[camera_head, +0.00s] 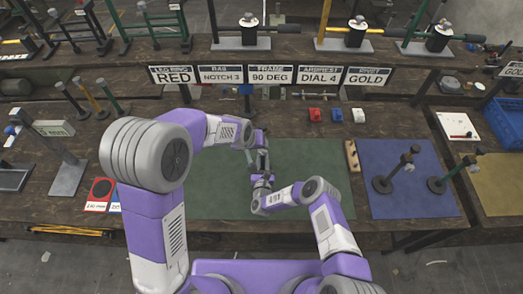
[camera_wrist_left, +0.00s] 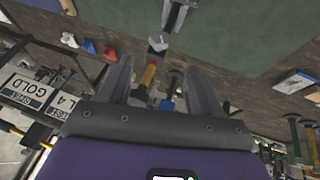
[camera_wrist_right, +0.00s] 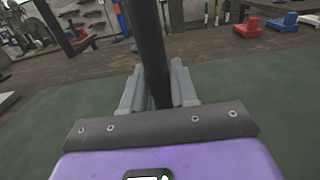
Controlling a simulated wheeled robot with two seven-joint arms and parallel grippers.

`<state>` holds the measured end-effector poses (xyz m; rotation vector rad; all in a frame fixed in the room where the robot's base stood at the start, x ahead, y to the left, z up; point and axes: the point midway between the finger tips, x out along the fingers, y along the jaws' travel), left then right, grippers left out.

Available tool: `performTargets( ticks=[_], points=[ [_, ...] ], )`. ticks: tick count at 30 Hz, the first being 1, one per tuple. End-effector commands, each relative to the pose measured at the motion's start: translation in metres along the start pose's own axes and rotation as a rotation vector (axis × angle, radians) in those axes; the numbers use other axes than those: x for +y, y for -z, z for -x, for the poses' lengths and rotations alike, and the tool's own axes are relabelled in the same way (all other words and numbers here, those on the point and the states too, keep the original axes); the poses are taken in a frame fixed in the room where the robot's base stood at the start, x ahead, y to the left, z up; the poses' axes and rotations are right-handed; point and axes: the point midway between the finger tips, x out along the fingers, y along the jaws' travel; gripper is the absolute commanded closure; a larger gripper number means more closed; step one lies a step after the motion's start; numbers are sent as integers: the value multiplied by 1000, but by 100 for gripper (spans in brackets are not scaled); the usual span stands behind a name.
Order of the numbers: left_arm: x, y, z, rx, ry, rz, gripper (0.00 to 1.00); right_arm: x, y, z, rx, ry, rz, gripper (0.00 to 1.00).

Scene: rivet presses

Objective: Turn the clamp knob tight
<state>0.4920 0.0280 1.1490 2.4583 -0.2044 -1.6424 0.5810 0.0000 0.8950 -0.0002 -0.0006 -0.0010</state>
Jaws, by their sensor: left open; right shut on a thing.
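My right gripper (camera_wrist_right: 158,88) is shut on a dark upright post (camera_wrist_right: 150,45) in the right wrist view. The post runs up out of the picture. My left gripper (camera_wrist_left: 158,72) is open in the left wrist view, its fingers spread. A grey knob-like end (camera_wrist_left: 158,42) shows just beyond and between its fingertips, apart from them. A yellow and a blue part show between the fingers; whether they belong to the knob piece I cannot tell. In the head view the left gripper (camera_head: 260,143) and right gripper (camera_head: 262,180) are close together over the green mat (camera_head: 310,185), mostly hidden by my arms.
A blue mat (camera_head: 400,205) with two dark posts (camera_head: 408,162) lies to the right. A wooden block (camera_head: 352,156) is at the green mat's edge. Red and blue pieces (camera_head: 337,115) lie behind, below a row of signs (camera_head: 270,75). A blue crate (camera_head: 505,120) is far right.

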Motion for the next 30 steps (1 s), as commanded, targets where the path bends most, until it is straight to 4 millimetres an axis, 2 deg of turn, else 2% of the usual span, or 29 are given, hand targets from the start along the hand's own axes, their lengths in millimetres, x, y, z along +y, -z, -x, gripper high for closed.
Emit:
performTargets(
  ticks=[9, 15, 21, 28, 29, 30],
  points=[
    [0, -1, -65, -4, 0, 5, 35, 0, -1, -1, -3, 1, 0, 100],
    [0, 0, -92, -1, -1, 5, 35, 0, -1, -1, -3, 0, 0, 100],
    [1, 0, -102, 0, -2, 5, 35, 0, -1, -1, -3, 1, 0, 100],
    [1, 0, -102, 0, -2, 5, 35, 0, -1, 0, -3, 0, 0, 100],
    [1, 0, -102, 0, -2, 5, 37, 0, -1, 0, -3, 0, 0, 100],
    [1, 0, -102, 0, -2, 5, 43, 0, -1, 0, -3, 0, 0, 100]
  ],
)
